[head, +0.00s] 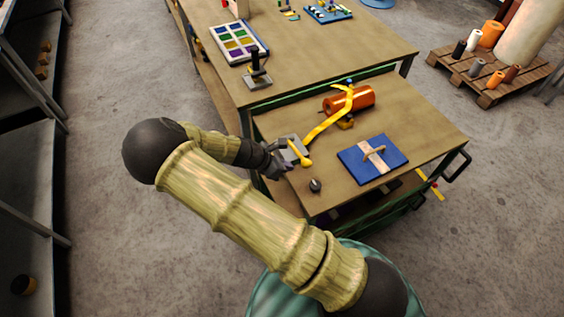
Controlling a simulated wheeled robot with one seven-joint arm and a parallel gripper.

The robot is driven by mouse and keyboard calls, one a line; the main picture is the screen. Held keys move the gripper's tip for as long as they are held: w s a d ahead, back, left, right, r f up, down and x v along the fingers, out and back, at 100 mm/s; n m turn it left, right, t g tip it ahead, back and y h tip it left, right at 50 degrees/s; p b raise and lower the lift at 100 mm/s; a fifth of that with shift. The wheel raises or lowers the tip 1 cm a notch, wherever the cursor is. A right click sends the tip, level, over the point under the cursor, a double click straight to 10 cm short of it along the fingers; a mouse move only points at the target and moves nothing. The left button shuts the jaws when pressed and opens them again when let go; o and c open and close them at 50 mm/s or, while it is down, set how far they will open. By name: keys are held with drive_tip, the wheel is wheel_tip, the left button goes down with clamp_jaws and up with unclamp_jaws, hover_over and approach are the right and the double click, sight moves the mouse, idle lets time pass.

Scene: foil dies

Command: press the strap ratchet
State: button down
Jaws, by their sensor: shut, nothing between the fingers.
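A curved yellow strap (326,126) runs from an orange cylinder (360,97) down towards a grey plate (294,141) on the near wooden cart top. A short yellow lever-like piece (300,154) stands by the grey plate, and this looks like the strap ratchet. My gripper (285,166) is shut and empty, at the near left side of the grey plate and close to the yellow piece. My arm comes in from the left. The fingertips are small and dark here, so I cannot tell whether they touch the ratchet.
A blue board (351,167) with a tan strip and handle lies to the right. A small dark knob (315,186) stands near the front edge. A larger table (320,50) behind holds a colour tray (239,41) and a black stand (257,75). A pallet (470,76) with rolls stands at the far right.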

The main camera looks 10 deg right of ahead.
drive_tip(key=p, duration=0.2)
hover_over(297, 179)
drive_tip(key=shift+f, duration=2.2)
drive_tip(key=shift+r, duration=0.15)
drive_tip(key=shift+a+r, duration=0.1)
drive_tip(key=shift+r, duration=0.15)
